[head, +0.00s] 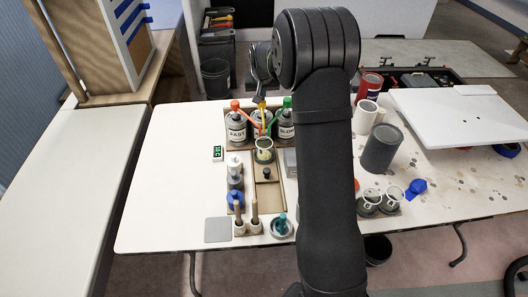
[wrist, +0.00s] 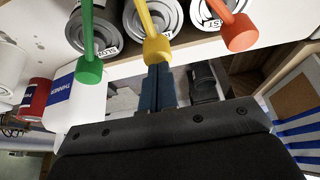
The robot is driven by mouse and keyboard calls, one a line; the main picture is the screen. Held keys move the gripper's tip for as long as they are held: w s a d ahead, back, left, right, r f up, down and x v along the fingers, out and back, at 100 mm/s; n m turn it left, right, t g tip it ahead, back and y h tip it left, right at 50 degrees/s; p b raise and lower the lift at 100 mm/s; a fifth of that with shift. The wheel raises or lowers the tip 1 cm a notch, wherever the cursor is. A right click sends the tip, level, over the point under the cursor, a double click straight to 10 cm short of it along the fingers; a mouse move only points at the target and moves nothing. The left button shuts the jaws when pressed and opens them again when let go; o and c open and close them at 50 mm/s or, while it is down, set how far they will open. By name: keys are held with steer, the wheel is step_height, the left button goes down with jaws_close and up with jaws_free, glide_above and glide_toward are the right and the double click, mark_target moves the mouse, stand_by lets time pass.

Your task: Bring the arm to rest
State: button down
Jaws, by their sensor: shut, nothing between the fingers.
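My gripper (wrist: 158,88) shows in the wrist view with its two dark blue fingers together and nothing between them. Its tips appear right at the knob of the yellow pump (wrist: 156,42); I cannot tell whether they touch. A green pump (wrist: 91,52) is to the left and an orange pump (wrist: 238,30) to the right, each on a grey can. In the head view my arm rises through the middle and bends over at the top, with its wrist (head: 259,64) above the back edge of the table. The fingers are hard to make out there.
The FAST can (head: 236,128) and SLOW can (head: 286,128) stand at the table's back. A cup (head: 264,151), small bottles and brushes (head: 254,216) stand in front. Right of my arm are a dark grey cylinder (head: 381,149) and a white panel (head: 462,116). The table's left side is clear.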

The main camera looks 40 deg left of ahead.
steer(key=shift+r, duration=0.7)
steer(key=shift+f, duration=0.1)
steer(key=shift+f, duration=1.9)
steer(key=shift+r, duration=2)
